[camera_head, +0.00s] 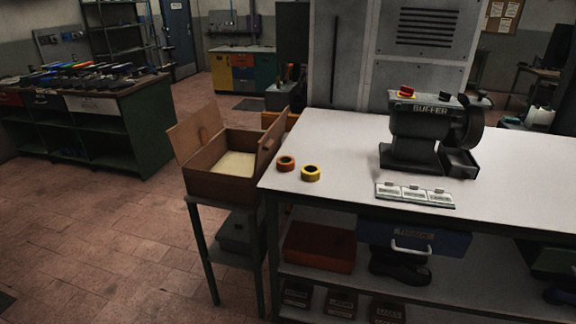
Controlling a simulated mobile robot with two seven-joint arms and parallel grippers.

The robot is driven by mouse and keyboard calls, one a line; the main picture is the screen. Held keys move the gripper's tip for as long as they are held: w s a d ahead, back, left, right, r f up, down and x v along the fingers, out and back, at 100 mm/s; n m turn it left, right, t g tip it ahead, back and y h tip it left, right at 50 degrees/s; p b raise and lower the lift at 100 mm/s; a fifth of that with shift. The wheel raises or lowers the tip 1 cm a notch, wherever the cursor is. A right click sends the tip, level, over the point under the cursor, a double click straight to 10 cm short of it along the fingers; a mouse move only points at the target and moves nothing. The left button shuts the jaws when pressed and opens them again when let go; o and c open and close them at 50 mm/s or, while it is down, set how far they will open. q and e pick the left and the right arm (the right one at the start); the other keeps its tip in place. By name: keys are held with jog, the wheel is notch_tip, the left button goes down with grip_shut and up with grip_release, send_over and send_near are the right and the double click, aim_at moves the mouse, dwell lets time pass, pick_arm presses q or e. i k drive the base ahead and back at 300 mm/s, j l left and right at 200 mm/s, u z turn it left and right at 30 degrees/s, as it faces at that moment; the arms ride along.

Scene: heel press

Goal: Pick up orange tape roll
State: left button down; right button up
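The orange tape roll (285,163) lies flat on the white workbench top (340,140), near its left edge. A yellow tape roll (310,173) lies close beside it, to the right and slightly nearer the front edge. The two rolls look apart, with a small gap. Neither of my grippers shows in the head view.
An open wooden box (217,186) on a small stand (257,262) stands left of the bench, its raised flap near the bench corner. A buffer machine (418,135) and a white labelled strip (414,196) are to the right. The bench top around the rolls is clear.

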aim_at(286, 164)
jog(key=i+j, duration=1.25)
